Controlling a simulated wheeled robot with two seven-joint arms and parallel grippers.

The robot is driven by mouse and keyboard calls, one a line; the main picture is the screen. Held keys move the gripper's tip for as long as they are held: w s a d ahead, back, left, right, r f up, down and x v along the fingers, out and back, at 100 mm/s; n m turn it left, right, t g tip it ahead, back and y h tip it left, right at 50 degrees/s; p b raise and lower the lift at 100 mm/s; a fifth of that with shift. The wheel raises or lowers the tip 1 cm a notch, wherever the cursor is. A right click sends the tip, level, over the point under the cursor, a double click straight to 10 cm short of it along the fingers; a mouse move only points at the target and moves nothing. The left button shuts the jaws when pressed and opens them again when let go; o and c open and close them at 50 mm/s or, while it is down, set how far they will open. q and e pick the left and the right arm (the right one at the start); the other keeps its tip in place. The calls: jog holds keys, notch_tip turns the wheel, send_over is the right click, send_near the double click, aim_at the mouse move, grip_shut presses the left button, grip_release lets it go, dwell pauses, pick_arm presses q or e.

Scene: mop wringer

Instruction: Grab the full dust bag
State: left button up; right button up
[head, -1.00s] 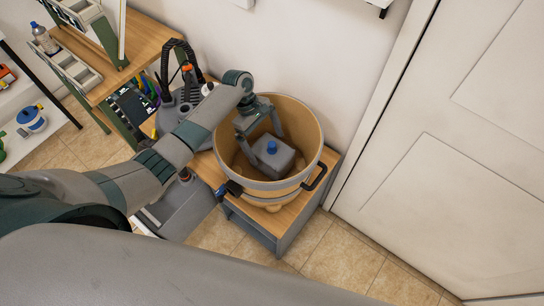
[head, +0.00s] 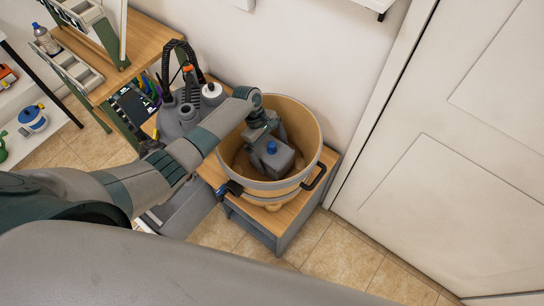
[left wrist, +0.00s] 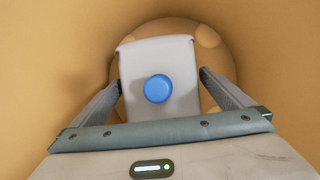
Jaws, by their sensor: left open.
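The full dust bag (head: 268,160) is a grey block-shaped bag with a blue round cap on top. It stands inside a tan round bucket (head: 310,120) with a grey band and black side handles. My left gripper (head: 268,140) reaches down into the bucket at the bag. In the left wrist view the bag (left wrist: 180,55) lies between the two open fingers of my left gripper (left wrist: 160,82), one finger on each side. I cannot tell whether either finger touches it. My right gripper is not in view.
The bucket stands on a small wooden-topped grey cabinet (head: 282,222). A grey vacuum-like machine with a black hose (head: 180,55) stands close to its left. A wooden shelf unit (head: 150,35) is at upper left. A white door (head: 440,190) is at right.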

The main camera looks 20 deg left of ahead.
aim_at(272, 144)
pick_arm(q)
jog(key=c, duration=1.3)
jog(key=shift+r, duration=0.2)
notch_tip(272, 144, up, 10)
jog(key=shift+f+b, duration=0.15)
jog(key=shift+b, duration=0.45)
notch_tip(272, 144, up, 11)
jog(key=p, duration=1.1)
dwell(0.5)
